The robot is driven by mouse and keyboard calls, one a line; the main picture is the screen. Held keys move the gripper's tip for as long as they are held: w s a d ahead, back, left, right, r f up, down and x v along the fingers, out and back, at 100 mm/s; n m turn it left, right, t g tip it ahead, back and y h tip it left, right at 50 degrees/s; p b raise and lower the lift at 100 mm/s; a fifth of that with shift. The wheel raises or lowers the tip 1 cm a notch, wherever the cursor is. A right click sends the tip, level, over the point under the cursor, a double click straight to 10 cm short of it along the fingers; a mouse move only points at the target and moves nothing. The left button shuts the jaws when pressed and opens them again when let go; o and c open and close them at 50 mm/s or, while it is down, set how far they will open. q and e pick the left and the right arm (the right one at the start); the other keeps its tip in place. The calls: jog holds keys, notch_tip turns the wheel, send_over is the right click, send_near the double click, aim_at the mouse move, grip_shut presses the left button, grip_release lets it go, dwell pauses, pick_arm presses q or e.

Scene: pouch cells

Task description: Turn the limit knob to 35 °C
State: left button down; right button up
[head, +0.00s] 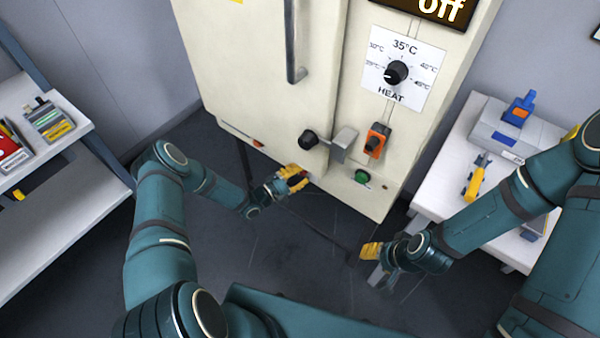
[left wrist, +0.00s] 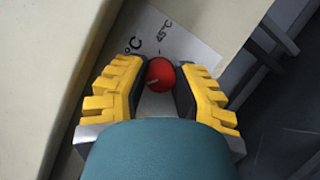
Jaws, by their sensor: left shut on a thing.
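A red round knob (left wrist: 160,75) with a short pale mark sits on a white label (left wrist: 190,50) in the left wrist view. The label reads "45°C" near its top, and another "°C" marking is partly cut off by my finger. My left gripper (left wrist: 158,85) is shut on the red knob, one yellow finger on each side. In the head view my left gripper (head: 292,178) is low at the cabinet front and mostly hides the knob. My right gripper (head: 371,251) hangs low, apart from the cabinet; its opening cannot be made out.
The cream cabinet (head: 240,75) carries a black HEAT knob (head: 396,72), an "off" display (head: 440,10), a black ball handle (head: 308,139), an orange switch (head: 377,140) and a green button (head: 361,177). A side table (head: 450,190) stands right, shelves (head: 75,165) left.

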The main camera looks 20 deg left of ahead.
pick_arm(q)
jog(key=shift+n+t, duration=0.4)
jog(key=shift+n, duration=0.6)
jog(key=c, duration=0.7)
grip_release()
jog(key=shift+d, duration=0.1)
jog(key=v, duration=1.2)
